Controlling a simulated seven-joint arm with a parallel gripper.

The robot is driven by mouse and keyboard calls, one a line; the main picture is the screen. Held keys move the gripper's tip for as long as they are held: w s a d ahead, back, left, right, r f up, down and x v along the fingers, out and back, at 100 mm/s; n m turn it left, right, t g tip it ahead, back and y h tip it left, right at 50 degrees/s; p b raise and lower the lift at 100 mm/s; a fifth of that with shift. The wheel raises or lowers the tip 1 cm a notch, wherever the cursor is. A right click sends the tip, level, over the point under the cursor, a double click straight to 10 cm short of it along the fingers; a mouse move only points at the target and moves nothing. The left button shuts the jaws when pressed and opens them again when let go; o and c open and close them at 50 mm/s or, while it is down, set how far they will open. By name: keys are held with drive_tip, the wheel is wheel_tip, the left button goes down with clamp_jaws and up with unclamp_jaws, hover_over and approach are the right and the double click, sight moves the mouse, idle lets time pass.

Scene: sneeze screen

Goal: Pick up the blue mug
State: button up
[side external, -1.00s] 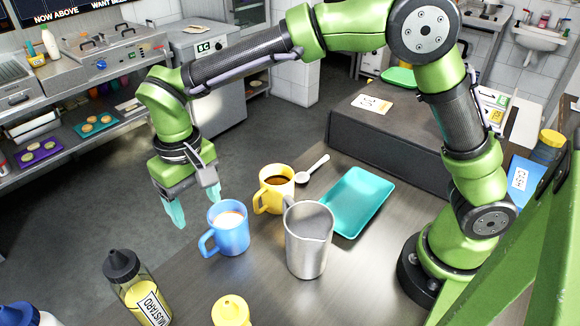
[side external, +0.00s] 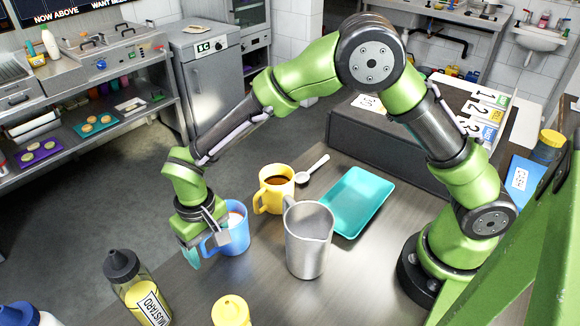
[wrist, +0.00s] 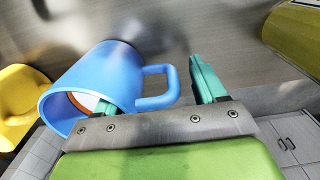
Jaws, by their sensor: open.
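The blue mug (side external: 238,236) stands upright on the dark table, holding a light drink. My gripper (side external: 203,250) is down at its left side, by the handle, and hides part of it. In the wrist view the blue mug (wrist: 112,72) fills the left middle, with its handle pointing right. The gripper (wrist: 165,85) is open, with one teal finger right of the handle, apart from it. The other finger is mostly hidden by the mug; I cannot tell whether it touches.
A yellow mug (side external: 268,199) of dark drink stands just behind the blue mug. A metal pitcher (side external: 307,246) stands close on its right. A teal tray (side external: 357,203) lies farther right. A mustard bottle (side external: 140,290) and a yellow-topped bottle (side external: 231,311) stand in front.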

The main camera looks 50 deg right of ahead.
clamp_jaws()
drive_tip(key=shift+r, duration=0.1)
drive_tip(key=shift+r, duration=0.1)
idle(0.3)
wheel_tip(320, 180, up, 10)
drive_tip(key=shift+f, duration=0.1)
idle(0.3)
